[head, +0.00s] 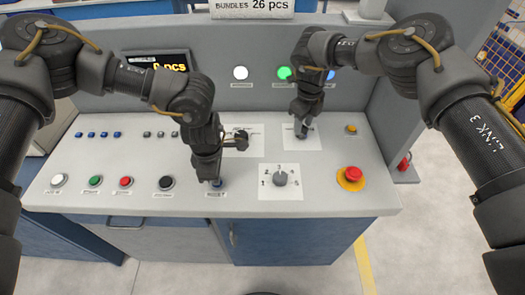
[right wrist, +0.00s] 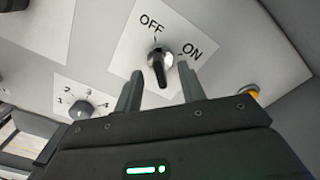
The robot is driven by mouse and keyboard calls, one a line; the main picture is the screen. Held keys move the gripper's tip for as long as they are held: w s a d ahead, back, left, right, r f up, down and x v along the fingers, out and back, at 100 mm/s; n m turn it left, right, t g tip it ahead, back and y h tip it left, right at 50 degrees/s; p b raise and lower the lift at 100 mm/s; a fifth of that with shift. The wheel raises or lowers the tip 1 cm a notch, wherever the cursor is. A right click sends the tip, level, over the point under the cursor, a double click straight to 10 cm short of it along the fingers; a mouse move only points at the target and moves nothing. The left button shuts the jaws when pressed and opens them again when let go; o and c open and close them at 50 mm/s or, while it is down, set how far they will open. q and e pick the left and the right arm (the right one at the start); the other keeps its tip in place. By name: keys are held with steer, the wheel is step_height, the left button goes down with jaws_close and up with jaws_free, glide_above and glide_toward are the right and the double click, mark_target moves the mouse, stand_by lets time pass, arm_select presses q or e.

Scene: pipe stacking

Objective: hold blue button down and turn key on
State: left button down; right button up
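The blue button (head: 217,185) is at the front of the console, mostly covered by my left gripper (head: 214,178). The left fingertips are right over it and seem to touch it; whether it is pressed down cannot be seen, nor whether the fingers are open. The key switch (right wrist: 159,64) is a dark knob with a silver rim on a white plate marked OFF and ON. Its light mark points roughly towards OFF. My right gripper (right wrist: 160,72) is open, with one finger on each side of the knob, without visible contact. In the head view the right gripper (head: 302,126) mostly hides the key.
A numbered dial (head: 280,179) sits between the blue button and a red emergency button (head: 353,174) on yellow. White, green, red and black buttons (head: 166,183) line the front left. Lamps (head: 240,73) are on the upright panel.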

steer(key=shift+f, duration=1.35)
jaws_close()
